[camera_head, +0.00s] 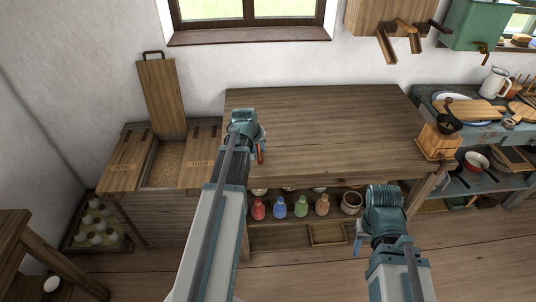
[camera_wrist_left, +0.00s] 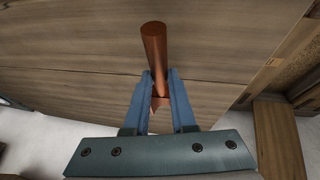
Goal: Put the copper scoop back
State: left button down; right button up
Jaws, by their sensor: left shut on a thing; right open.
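The copper scoop (camera_wrist_left: 154,45) is between the fingers of my left gripper (camera_wrist_left: 160,90), which is shut on it. In the left wrist view a round copper bar stands out beyond the fingertips and a pointed copper part shows between them. In the head view only a small orange-red piece of the scoop (camera_head: 260,154) shows beside my left gripper (camera_head: 246,128), above the left part of the wooden table (camera_head: 330,125). The rest is hidden by the gripper. My right gripper (camera_head: 372,228) is open and empty in front of the table, at the lower right.
A wooden bin (camera_head: 117,165) with lettered lids stands left of the table. Its middle lid (camera_head: 160,95) is raised, showing pale brown contents. A coffee grinder (camera_head: 437,140) stands at the table's right edge. Several coloured bottles (camera_head: 280,207) stand below. Most of the tabletop is clear.

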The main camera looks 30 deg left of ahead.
pick_arm(q)
jog(key=shift+a+f+b, duration=0.1)
jog(key=shift+f+b, duration=0.25)
notch_tip(320, 180, down, 3)
jog(key=b, duration=0.2)
jog(key=shift+b, duration=0.4)
jog(key=shift+r, duration=0.1)
jog(key=c, duration=0.7)
grip_release()
jog(key=shift+c, duration=0.2)
jog(key=p+v, duration=1.1)
jog(key=v, duration=0.1)
